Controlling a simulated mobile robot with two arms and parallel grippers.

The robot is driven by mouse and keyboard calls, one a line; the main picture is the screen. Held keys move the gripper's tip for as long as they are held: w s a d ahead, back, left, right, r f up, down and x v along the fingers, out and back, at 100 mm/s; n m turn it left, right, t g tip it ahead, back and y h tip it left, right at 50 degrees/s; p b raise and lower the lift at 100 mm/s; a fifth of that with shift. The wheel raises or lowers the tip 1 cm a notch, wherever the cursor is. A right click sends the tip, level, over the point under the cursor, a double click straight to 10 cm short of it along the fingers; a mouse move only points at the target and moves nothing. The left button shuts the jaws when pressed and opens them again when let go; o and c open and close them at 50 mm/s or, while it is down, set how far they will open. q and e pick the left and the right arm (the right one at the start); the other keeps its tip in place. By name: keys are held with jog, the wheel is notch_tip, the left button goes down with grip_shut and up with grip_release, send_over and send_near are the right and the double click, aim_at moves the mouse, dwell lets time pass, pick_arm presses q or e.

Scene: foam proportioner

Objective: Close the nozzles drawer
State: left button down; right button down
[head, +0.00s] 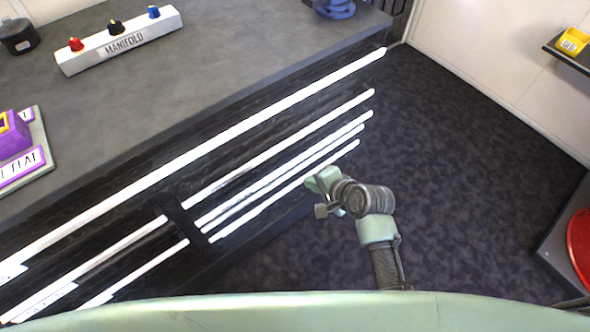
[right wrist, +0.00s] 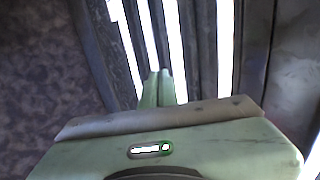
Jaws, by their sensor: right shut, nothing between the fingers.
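A dark cabinet under a grey worktop has drawer fronts edged with long white strips (head: 280,148). The right-hand column of drawers (head: 285,175) has several strips, the lower ones close together. No readable label shows which is the nozzles drawer, and I cannot tell how far any drawer stands out. My right gripper (head: 314,186) is shut and empty at the right end of the lower strips. In the right wrist view its fingertips (right wrist: 161,74) are together in front of the white strips (right wrist: 174,45); I cannot tell whether they touch. My left gripper is not in view.
The worktop (head: 215,55) holds a white manifold block (head: 120,42) with knobs and a purple item (head: 14,137) on a plate. Dark floor (head: 470,170) to the right of the cabinet is clear. A shelf with a yellow box (head: 572,41) and a red round object (head: 580,245) are at the right edge.

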aim_at(289, 168)
jog(key=w+a+f, duration=0.1)
jog(key=w, duration=0.1)
jog(key=w+a+f, duration=0.1)
jog(key=w+a, duration=0.1)
jog(key=w+a+f, duration=0.1)
jog(key=w, duration=0.1)
jog(key=shift+a+f+b, duration=0.15)
jog(key=shift+a+b, duration=0.05)
jog(key=shift+b, duration=0.2)
